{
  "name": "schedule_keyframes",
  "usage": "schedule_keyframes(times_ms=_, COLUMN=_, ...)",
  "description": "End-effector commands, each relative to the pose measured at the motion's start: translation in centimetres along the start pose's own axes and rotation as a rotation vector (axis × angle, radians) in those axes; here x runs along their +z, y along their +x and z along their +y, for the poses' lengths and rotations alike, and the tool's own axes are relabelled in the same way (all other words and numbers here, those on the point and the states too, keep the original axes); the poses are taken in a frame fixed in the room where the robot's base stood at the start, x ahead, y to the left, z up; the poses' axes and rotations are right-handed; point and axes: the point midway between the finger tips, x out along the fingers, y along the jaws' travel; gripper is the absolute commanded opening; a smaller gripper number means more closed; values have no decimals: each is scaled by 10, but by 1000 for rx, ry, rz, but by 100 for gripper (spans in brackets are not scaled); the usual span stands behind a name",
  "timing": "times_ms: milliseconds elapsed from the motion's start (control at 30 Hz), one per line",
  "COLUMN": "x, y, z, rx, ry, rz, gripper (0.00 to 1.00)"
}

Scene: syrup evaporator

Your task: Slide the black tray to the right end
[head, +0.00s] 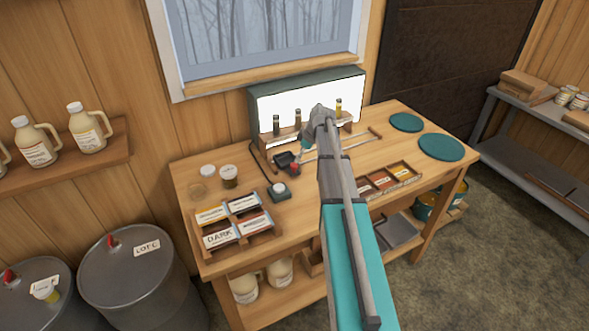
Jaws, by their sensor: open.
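A small black tray (283,159) sits on the wooden workbench (185,176), left of my arm and in front of the lit white panel. A thin pale rail (355,144) runs along the bench from near the tray toward the right, ending in a small piece near the bench's back right. My arm reaches over the bench from the front and hides the middle of the rail. My gripper (302,152) is at the arm's far end, pointing down just right of the tray. It is open, small and partly hidden; I cannot tell whether it touches the tray.
A red item (294,169) lies by the tray. A label rack (232,222), a small dark green device (279,192) and jars (229,176) stand left. Sample bottles (298,120) stand before the panel (347,92). Teal discs (441,147) lie right; the bench between rail and discs looks clear.

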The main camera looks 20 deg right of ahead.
Motion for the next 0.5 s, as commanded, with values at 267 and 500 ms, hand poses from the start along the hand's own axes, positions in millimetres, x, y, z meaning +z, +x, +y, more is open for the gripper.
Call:
schedule_keyframes(times_ms=267, x=1, y=28, z=0, rx=0, ry=-2, rz=0, gripper=79)
schedule_keyframes(times_ms=500, x=0, y=46, z=0, rx=0, ry=-2, rz=0, gripper=79)
